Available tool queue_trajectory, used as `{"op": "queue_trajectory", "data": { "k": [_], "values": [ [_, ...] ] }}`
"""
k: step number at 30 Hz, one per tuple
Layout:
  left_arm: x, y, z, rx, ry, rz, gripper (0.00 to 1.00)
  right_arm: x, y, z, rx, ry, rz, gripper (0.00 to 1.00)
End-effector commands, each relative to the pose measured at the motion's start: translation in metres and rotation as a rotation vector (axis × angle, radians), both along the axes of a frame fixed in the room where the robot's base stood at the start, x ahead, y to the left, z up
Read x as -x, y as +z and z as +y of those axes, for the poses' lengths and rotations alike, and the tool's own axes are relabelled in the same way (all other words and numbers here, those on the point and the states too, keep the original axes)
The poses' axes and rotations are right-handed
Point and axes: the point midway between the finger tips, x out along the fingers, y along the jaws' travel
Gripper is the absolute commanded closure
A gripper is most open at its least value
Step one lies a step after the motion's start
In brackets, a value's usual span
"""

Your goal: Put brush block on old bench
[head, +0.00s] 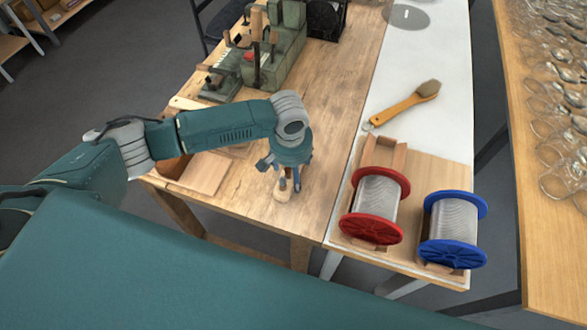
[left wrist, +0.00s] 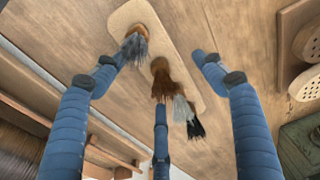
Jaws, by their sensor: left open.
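The brush block (left wrist: 142,22), a pale rounded wooden strip with brown, grey and black bristle tufts, lies on the wooden bench (head: 345,75) with its tufts facing the wrist camera. In the head view the block (head: 284,191) shows near the bench's front edge, partly covered by my left gripper (head: 284,179). In the left wrist view my left gripper (left wrist: 158,72) is open, its three blue fingers spread around the tufts. I cannot tell whether any finger touches the block. My right gripper is not in view.
A green machine (head: 275,50) stands at the back of the bench. Glassware (head: 560,110) crowds the far right table.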

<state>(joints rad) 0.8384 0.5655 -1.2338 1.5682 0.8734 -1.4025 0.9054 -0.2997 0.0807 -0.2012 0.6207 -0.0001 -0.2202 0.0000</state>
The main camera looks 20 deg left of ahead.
Motion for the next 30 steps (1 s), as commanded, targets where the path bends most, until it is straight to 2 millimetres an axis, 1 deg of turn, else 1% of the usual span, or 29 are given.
{"op": "queue_trajectory", "data": {
  "k": [2,5,8,15,18,21,25,30],
  "values": [
    [-0.001,0.002,0.000,-0.001,0.000,-0.001,0.30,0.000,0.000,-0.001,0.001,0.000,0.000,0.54],
    [0.000,0.012,0.000,0.001,0.000,-0.003,0.30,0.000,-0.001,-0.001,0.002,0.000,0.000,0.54],
    [0.002,0.029,-0.001,0.002,0.000,-0.004,0.30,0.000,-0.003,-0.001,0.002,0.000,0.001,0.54],
    [0.008,0.081,0.000,0.001,0.000,-0.004,0.30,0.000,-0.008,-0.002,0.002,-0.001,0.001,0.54],
    [0.011,0.099,0.000,0.001,-0.001,-0.004,0.30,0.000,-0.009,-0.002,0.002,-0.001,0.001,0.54],
    [0.013,0.111,0.000,0.001,-0.001,-0.002,0.30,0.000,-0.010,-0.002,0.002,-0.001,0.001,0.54],
    [0.014,0.120,0.001,0.000,0.001,-0.001,0.30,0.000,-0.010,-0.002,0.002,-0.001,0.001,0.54],
    [0.014,0.122,0.001,-0.001,0.001,0.000,0.30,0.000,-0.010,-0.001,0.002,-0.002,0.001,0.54]
  ]
}}
